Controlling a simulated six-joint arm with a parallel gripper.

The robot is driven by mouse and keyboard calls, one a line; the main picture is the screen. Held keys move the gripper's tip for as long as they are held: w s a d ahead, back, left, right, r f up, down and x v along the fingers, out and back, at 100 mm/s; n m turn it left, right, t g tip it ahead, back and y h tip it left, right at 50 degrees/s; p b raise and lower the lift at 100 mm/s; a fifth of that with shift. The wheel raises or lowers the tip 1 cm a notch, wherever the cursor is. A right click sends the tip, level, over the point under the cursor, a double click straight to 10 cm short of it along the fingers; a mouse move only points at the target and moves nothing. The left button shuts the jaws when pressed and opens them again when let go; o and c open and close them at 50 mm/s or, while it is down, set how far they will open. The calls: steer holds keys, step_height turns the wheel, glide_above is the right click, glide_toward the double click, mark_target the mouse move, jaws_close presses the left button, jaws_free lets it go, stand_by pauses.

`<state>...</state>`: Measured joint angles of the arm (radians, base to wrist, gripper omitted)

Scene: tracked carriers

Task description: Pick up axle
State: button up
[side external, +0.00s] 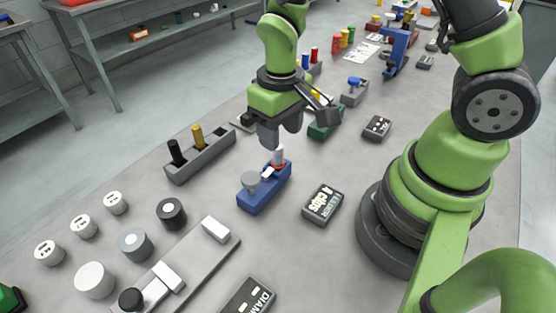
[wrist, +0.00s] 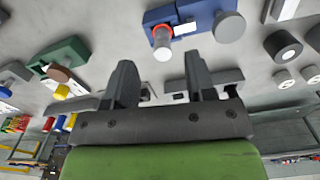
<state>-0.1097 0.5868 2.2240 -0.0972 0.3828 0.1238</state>
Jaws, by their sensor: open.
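No label marks which part is the axle. A white pin with a red ring (side external: 278,156) stands upright on a blue block (side external: 262,200), beside a grey round-headed part (side external: 250,180). In the wrist view, the white pin (wrist: 162,46), blue block (wrist: 187,12) and grey part (wrist: 228,27) show at the top, beyond my fingertips. My gripper (side external: 283,141) is open, fingers down, near the pin; no contact is clear. In the wrist view, my two fingers (wrist: 161,78) are spread with nothing held between them.
A grey holder (side external: 210,160) with a black and a yellow peg stands left of the blue block. A dark labelled box (side external: 323,203) lies to its right, and a green block (side external: 325,126) behind. Several round parts and a grey rail (side external: 205,260) occupy the front left.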

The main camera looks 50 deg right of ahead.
mark_target(278, 162)
step_height(278, 162, down, 5)
steer(key=shift+w+a+r, duration=0.1)
steer(key=shift+w, duration=0.05)
jaws_close()
